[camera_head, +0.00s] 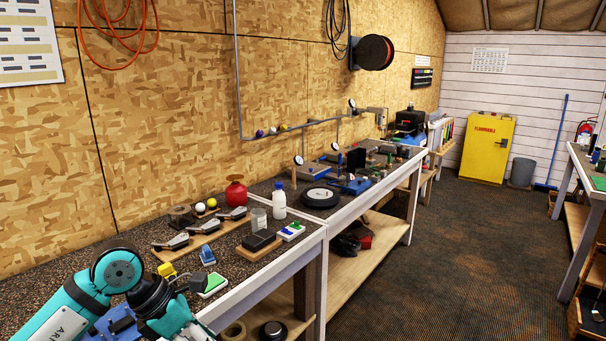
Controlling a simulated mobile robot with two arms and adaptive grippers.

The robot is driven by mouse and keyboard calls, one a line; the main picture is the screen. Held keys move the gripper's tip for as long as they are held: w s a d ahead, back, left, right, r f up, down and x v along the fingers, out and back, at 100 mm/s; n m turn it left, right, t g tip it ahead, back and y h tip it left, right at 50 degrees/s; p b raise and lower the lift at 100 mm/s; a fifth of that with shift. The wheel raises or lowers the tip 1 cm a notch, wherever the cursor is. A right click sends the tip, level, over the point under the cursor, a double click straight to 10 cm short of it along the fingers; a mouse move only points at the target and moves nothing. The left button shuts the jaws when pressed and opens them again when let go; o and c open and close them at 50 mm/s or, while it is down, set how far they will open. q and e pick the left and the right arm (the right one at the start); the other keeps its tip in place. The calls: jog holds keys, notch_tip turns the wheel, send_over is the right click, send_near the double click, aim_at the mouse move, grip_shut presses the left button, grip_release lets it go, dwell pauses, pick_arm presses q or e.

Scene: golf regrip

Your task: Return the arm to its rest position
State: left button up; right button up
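My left arm comes in from the lower left, over the near end of the workbench (262,277). What looks like my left gripper (192,283) is a dark, small shape at the end of this arm, partly hidden by the wrist; whether its fingers are open or closed is unclear. I see nothing clearly held in it. My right arm and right gripper are out of view. Golf club heads (205,227) lie in a row on a wooden strip behind the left arm. A green-and-white block (214,285) lies close beside the dark end of the arm.
A yellow block (167,270), blue piece (207,255), black box (259,241), white bottle (279,199) and red container (236,193) stand on the bench. A round black disc (321,197) lies farther along. A yellow cabinet (487,150) stands behind. The floor (450,260) right of the bench is clear.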

pick_arm(q)
jog(key=w+d+f+n+t+h, duration=0.4)
jog(key=w+d+f+n+h, duration=0.35)
jog(key=f+n+h, duration=0.4)
jog(key=a+f+n+t+y, duration=0.4)
jog(key=a+f+n+y, duration=0.1)
jog(key=f+n, duration=0.55)
jog(key=a+f+n+t+y, duration=0.4)
jog(key=a+f+n+y, duration=0.1)
jog(key=f+n, duration=0.5)
jog(key=s+a+f+n+g+y, duration=0.2)
jog(key=s+a+f+n+y, duration=0.15)
jog(key=s+f, duration=0.55)
jog(key=s+a+f+n+g+y, duration=0.2)
jog(key=s+f+n, duration=0.2)
jog(key=s+f, duration=0.55)
jog(key=s+f+n+g+y, duration=0.1)
jog(key=s+f+g, duration=0.3)
jog(key=s, duration=1)
jog(key=s+f+n+g, duration=0.4)
jog(key=s+f, duration=0.5)
jog(key=s, duration=0.5)
jog(key=shift+d+f+y, duration=0.15)
jog(key=shift+y, duration=0.25)
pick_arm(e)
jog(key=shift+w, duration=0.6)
